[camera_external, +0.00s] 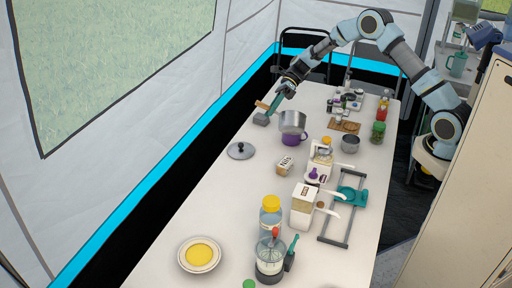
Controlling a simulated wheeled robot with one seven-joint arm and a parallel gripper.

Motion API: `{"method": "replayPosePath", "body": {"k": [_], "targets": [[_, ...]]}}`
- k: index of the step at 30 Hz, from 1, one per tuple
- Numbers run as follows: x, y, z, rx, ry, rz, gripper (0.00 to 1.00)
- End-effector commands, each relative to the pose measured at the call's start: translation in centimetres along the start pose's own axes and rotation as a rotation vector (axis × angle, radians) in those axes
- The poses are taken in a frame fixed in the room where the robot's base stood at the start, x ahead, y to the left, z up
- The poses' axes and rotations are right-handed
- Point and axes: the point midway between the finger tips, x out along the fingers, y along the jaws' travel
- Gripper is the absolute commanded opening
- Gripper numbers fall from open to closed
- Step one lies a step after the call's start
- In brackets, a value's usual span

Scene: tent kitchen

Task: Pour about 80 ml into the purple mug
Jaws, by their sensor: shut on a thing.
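The purple mug (293,140) stands on the white table. A metal pot (292,121) appears directly above it and overlaps its upper part, so the mug's opening is hidden. I cannot tell whether the pot rests on the mug or stands behind it. My gripper (284,92) is above the table's far left edge, up and left of the pot and mug. It is shut on a teal thing (274,103) that slants down to the left. The shape and contents of this thing are too small to tell. A grey block (261,118) shows at its lower end.
A pot lid (240,150), a small labelled box (285,164) and a small metal pot (350,143) stand near the mug. Bottles and jars crowd the far right. A blender (270,258) and a yellow-filled plate (200,267) are at the near end. The table's left middle is clear.

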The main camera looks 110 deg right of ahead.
Motion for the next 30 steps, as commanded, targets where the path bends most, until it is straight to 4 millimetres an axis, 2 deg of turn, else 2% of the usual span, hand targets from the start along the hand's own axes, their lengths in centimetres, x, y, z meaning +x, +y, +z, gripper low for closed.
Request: {"method": "replayPosePath", "body": {"k": [1,3,6,20,24,30], "targets": [[0.6,0.1,-0.2,-0.015,0.014,-0.018,0.00],[0.4,1.2,0.6,-0.041,0.041,-0.065,0.00],[0.8,1.9,0.8,-0.080,0.083,-0.138,0.00],[6.3,1.3,-2.4,-0.208,0.219,-0.374,0.00],[7.9,1.9,-2.9,-0.252,0.267,-0.452,0.00],[9.3,2.0,-3.5,-0.295,0.314,-0.536,0.00]]}}
